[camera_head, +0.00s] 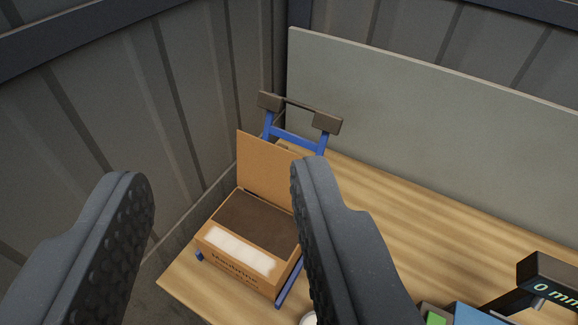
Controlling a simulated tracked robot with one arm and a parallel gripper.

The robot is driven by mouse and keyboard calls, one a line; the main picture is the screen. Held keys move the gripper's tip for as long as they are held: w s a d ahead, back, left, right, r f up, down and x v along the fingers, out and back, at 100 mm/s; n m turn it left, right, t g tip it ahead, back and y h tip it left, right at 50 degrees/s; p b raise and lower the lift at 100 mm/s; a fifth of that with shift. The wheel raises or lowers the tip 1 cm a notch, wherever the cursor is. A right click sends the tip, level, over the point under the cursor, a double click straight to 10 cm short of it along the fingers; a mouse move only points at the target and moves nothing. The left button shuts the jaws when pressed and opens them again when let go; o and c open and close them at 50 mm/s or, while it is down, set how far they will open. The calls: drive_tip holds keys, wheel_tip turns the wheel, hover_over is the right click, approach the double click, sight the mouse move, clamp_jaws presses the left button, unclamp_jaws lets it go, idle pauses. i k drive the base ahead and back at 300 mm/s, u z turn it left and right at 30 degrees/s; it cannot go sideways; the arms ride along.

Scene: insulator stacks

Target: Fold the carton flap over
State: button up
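The brown carton (222,262) stands open on a wooden table, left of the picture's middle, with dark contents and a pale label on its front. Its flap (265,166) stands upright at the back edge of the carton. My gripper (215,180) is open, its two dark ridged fingers wide apart in the foreground. The carton shows between the fingers, farther away than they are. The right finger hides the right side of the carton and part of the flap. Nothing is between the fingertips.
A blue frame with dark end blocks (293,138) stands behind the carton, with blue rails beside it. A grey panel (430,120) rises along the table's back. The wooden table (400,215) is bare at centre right.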

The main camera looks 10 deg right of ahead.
sight(263, 166)
drive_tip(key=k, duration=1)
drive_tip(key=u, duration=0.45)
drive_tip(key=i, duration=2.05)
drive_tip(key=z, duration=0.55)
